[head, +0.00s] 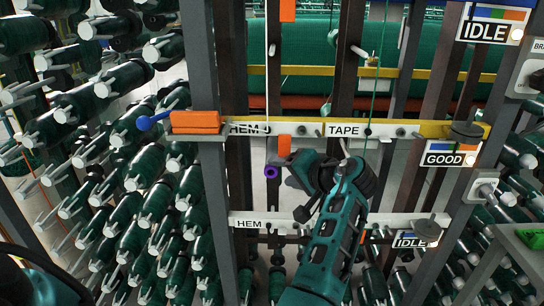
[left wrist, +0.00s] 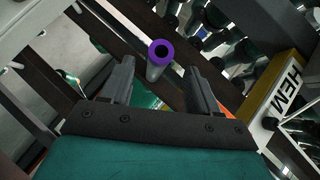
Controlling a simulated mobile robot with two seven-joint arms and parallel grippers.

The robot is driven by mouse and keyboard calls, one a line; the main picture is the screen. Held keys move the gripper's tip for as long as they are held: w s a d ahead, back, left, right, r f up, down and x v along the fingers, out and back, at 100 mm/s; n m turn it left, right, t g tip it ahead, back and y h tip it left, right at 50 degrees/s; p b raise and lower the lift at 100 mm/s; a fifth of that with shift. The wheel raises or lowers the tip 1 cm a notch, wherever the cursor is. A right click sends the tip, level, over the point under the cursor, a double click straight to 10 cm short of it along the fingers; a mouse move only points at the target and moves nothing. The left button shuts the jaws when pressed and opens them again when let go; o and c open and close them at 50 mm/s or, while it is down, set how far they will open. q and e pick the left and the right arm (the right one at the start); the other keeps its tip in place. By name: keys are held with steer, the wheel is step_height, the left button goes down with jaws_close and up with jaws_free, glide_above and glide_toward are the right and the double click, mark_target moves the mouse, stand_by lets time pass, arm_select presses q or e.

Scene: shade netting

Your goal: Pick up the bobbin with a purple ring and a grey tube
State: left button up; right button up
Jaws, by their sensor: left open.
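The bobbin (head: 271,171) with a purple ring shows end-on in the head view, just left of my left gripper (head: 290,171). In the left wrist view the bobbin's purple ring (left wrist: 162,52) has a dark hole, and its grey tube (left wrist: 155,71) runs down behind it. My left gripper (left wrist: 158,66) is open there, with one finger on each side of the bobbin in the picture. I cannot tell whether the tube lies between the fingers or beyond them; no finger is seen to touch it. My right gripper is not in view.
Grey posts, one (head: 212,170) left of the gripper, frame the place. A yellow rail with a TAPE label (head: 345,130) and a white HEM rail (head: 290,222) cross above and below. Many green rolls (head: 130,240) on pegs fill the left. An orange block (head: 195,119) sits on a ledge.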

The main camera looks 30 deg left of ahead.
arm_select(q)
steer(key=x, duration=0.5)
steer(key=shift+s+b, duration=0.2)
steer(key=shift+b, duration=0.1)
jaws_close()
stand_by(0.5)
